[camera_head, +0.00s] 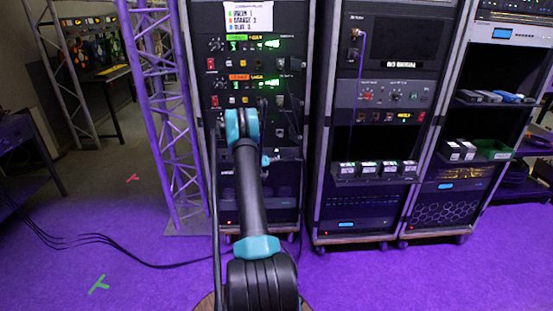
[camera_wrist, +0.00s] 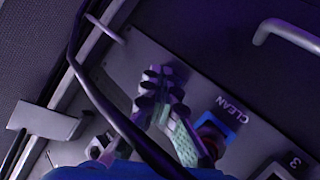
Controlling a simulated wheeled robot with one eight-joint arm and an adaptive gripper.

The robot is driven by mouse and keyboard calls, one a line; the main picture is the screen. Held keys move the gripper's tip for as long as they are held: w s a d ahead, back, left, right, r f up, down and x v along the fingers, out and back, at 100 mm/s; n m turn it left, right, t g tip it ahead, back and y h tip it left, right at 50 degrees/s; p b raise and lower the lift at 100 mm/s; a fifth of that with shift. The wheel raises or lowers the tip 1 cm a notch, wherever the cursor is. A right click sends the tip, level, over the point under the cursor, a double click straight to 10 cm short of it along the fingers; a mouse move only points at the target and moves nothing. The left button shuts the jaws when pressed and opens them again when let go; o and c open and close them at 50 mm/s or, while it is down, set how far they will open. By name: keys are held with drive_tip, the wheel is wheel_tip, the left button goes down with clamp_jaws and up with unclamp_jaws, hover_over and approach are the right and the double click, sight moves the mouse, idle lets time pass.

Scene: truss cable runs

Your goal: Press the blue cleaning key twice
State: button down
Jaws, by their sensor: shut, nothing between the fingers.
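The blue cleaning key (camera_wrist: 224,110) shows in the wrist view as a blue square on a grey panel, beside the word CLEAN. A dark reddish part covers some of it. My gripper (camera_wrist: 164,78) is shut and empty in the wrist view, its ridged fingertips left of the key and apart from it in the picture. I cannot tell whether the tips touch the panel. In the head view my arm stands in front of the left rack (camera_head: 225,131) and hides my gripper. A small blue spot (camera_head: 265,161) right of the arm may be the key.
A dark cable (camera_wrist: 100,98) crosses the wrist view close to my fingers. A metal handle (camera_wrist: 285,35) sticks out at upper right. In the head view a purple truss (camera_head: 165,105) stands left of the rack, and a second rack (camera_head: 375,140) stands right.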

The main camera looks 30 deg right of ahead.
drive_tip(key=shift+w, duration=0.1)
idle(0.6)
drive_tip(key=shift+s+a, duration=0.45)
drive_tip(key=shift+s, duration=0.35)
drive_tip(key=shift+s+a, duration=0.45)
drive_tip(key=shift+s, duration=0.25)
drive_tip(key=shift+s+a, duration=0.4)
drive_tip(key=shift+s, duration=0.35)
drive_tip(key=shift+s+a, duration=0.45)
drive_tip(key=shift+s, duration=0.25)
